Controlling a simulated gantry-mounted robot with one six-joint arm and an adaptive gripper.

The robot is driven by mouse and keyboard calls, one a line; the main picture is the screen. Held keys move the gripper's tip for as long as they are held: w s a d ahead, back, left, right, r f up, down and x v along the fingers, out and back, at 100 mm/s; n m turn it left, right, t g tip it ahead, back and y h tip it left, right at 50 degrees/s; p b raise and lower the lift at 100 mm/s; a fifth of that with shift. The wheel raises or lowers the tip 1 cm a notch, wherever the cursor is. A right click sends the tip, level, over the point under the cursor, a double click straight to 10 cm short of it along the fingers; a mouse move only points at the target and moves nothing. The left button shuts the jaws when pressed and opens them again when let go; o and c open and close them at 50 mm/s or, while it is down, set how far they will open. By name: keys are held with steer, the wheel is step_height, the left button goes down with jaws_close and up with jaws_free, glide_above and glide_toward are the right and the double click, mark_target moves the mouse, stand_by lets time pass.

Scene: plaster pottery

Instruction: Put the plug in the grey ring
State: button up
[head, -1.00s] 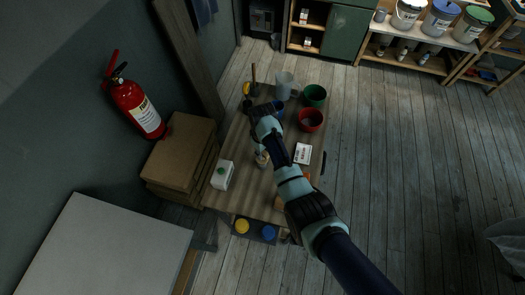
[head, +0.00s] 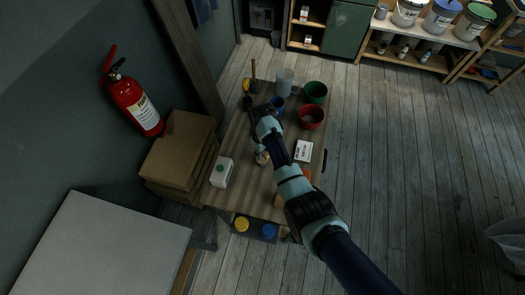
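My gripper (head: 257,109) is over the far left part of the wooden table (head: 240,150), seen from above and behind. It is small and dark, and I cannot tell whether its fingers are open or shut or hold anything. I cannot make out the plug or the grey ring; they may be hidden by my arm or too small to tell. A blue cup (head: 278,103) stands just right of the gripper.
A red bowl (head: 311,117), a green bowl (head: 315,92) and a pale jug (head: 284,80) stand at the far right. A brown handle (head: 254,72) rises at the far left.

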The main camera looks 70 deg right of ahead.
steer(key=o, duration=0.4)
step_height(320, 180, up, 12)
stand_by(0.4)
stand_by(0.8)
